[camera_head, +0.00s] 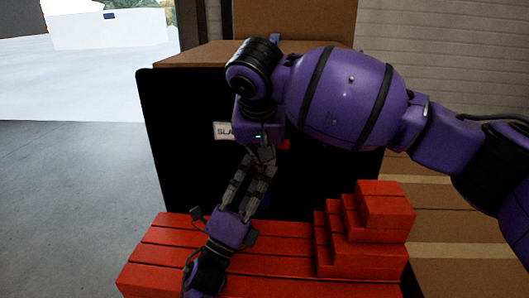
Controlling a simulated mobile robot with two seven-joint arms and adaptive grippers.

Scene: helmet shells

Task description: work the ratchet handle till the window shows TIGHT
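A white window label (222,130) on the dark panel (175,150) shows "SLA"; the rest of the word is hidden behind my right wrist. A small red part (285,144) shows just right of that wrist; I cannot tell whether it belongs to the ratchet handle. No handle shows clearly. My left gripper (254,170) reaches up from below, its two fingers spread with a gap between them. My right gripper (264,153) points down in front of the panel. Its fingers overlap the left fingertips in the picture, so their state and any contact are unclear.
Red blocks (384,205) are stacked in steps at the lower right, on a row of long red slats (165,262) in front of the panel. Cardboard boxes (450,215) stand behind and to the right. Grey floor (70,200) is clear at the left.

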